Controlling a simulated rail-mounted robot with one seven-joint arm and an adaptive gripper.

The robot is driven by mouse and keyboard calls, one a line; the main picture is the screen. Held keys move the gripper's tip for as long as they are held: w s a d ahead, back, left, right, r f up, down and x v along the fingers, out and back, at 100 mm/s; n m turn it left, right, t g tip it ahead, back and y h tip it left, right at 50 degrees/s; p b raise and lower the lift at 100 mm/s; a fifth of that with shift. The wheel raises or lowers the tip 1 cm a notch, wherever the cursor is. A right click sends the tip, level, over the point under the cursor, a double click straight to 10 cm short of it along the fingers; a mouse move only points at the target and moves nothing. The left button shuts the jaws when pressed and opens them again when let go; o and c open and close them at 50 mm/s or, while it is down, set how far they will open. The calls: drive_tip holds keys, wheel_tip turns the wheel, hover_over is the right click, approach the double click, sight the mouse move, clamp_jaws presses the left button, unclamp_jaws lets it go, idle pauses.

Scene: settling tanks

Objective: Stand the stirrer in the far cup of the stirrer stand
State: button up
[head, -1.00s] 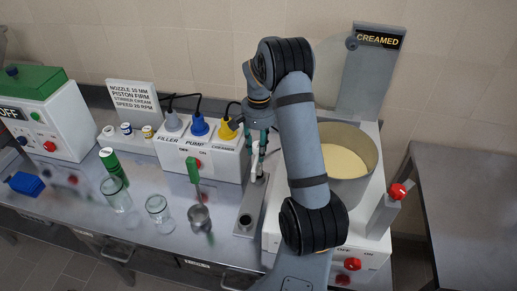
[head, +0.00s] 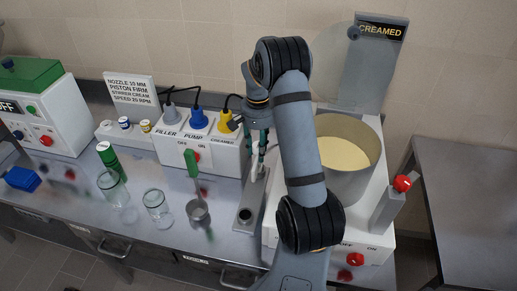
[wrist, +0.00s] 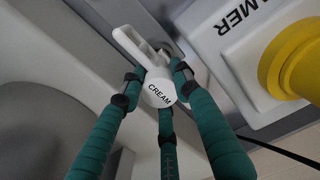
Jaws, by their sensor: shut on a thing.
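The white stirrer (head: 257,171) is in my gripper (head: 259,147), which is over the far end of the grey stirrer stand (head: 245,206) in the head view. In the wrist view, the teal fingers of my gripper (wrist: 156,84) close around the stirrer's round end (wrist: 158,92), marked CREAM. A white looped part (wrist: 132,43) of the stirrer extends beyond it. The stand's near cup (head: 245,216) shows an open dark mouth. The far cup is largely hidden behind the gripper and stirrer, and I cannot tell whether the stirrer is inside it.
The switch box (head: 200,152) with grey, blue and yellow plugs stands just left of the gripper. A metal cup (head: 198,211) and glass jars (head: 157,207) stand further left.

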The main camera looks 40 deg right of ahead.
drive_tip(key=shift+f, duration=0.15)
idle(0.4)
drive_tip(key=o, duration=1.3)
drive_tip(key=shift+o, duration=0.2)
wheel_tip(320, 180, up, 12)
drive_tip(key=shift+w+r, duration=0.1)
drive_tip(key=shift+w, duration=0.05)
wheel_tip(320, 180, up, 8)
drive_tip(key=p, duration=0.7)
drive_tip(key=shift+p, duration=0.3)
